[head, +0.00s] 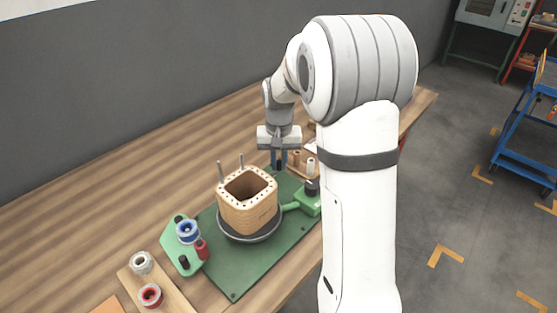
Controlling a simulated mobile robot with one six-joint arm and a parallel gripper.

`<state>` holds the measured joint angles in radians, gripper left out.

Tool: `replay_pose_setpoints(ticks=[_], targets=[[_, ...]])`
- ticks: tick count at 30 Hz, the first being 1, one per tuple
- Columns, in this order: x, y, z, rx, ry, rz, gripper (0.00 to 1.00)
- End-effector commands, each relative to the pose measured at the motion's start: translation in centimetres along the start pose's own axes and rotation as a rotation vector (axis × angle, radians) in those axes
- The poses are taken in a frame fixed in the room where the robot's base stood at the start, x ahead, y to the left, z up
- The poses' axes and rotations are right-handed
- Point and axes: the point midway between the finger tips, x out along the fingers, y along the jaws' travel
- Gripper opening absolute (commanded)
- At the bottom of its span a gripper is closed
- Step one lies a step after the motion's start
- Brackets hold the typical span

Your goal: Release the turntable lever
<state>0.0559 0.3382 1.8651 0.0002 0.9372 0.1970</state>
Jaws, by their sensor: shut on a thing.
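The tan, square coil former (248,198), a hollow block with holes along its top rim, stands upright on the dark round turntable (238,237). Two grey pins rise at its far side. The turntable sits on a green base plate (235,281). My gripper (278,166) points down behind and to the right of the former, over the far part of the plate. Its dark fingers are shut on the turntable lever, of which little shows; the grip itself is small and hard to make out.
A green block with a black knob (312,187) stands right of the turntable. A wooden board (165,284) carries white and red spools. The wooden table is clear at far left.

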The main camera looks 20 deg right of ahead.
Motion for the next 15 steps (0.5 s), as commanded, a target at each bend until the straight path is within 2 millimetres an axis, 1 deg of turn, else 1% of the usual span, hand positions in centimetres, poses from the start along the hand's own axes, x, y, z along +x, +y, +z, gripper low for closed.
replay_pose_setpoints(ticks=[1, 6, 9, 15], targets=[[0.01, 0.03, 0.03, 0.0, -0.001, 0.0, 0.16], [0.01, 0.02, 0.03, -0.001, -0.001, 0.0, 0.3], [0.01, 0.02, 0.03, -0.001, -0.001, 0.0, 0.36], [-0.04, 0.01, 0.02, -0.002, -0.001, 0.0, 0.36]])
